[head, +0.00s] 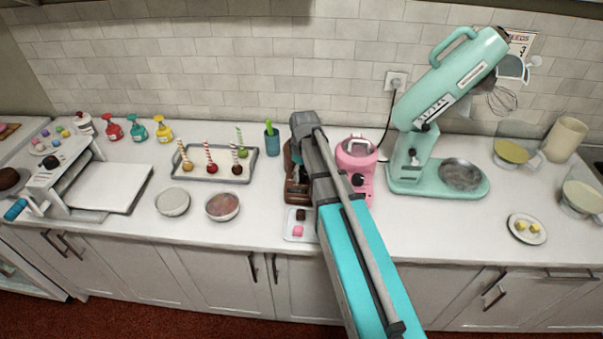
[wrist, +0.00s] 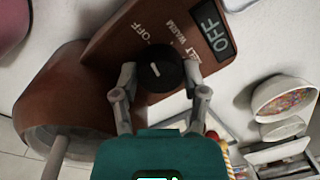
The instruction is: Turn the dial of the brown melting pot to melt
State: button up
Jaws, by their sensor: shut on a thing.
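The brown melting pot (head: 292,180) stands on the counter left of the pink one, partly hidden behind my arm in the head view. In the wrist view its brown front panel (wrist: 112,50) carries a black dial (wrist: 165,80) with a white mark. The mark points towards the upper left, on the side of the OFF label. WARM and a partly covered MELT label follow to the right.
A pink melting pot (head: 357,158) stands close on the right, with a mint stand mixer (head: 437,177) beyond. A small white tray (head: 295,236) lies in front. Bowls (head: 222,206) and a cake-pop tray (head: 215,178) stand left.

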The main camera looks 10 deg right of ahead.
jog(key=shift+m, duration=0.3)
jog(key=m, duration=0.9)
jog(key=shift+s+t, duration=0.1)
jog(key=shift+t, duration=0.2)
jog(key=m, duration=0.5)
jog(key=shift+a+m, duration=0.1)
jog(key=shift+m, duration=2.4)
jog(key=shift+t, duration=0.3)
jog(key=o, duration=1.1)
jog(key=shift+o, duration=0.2)
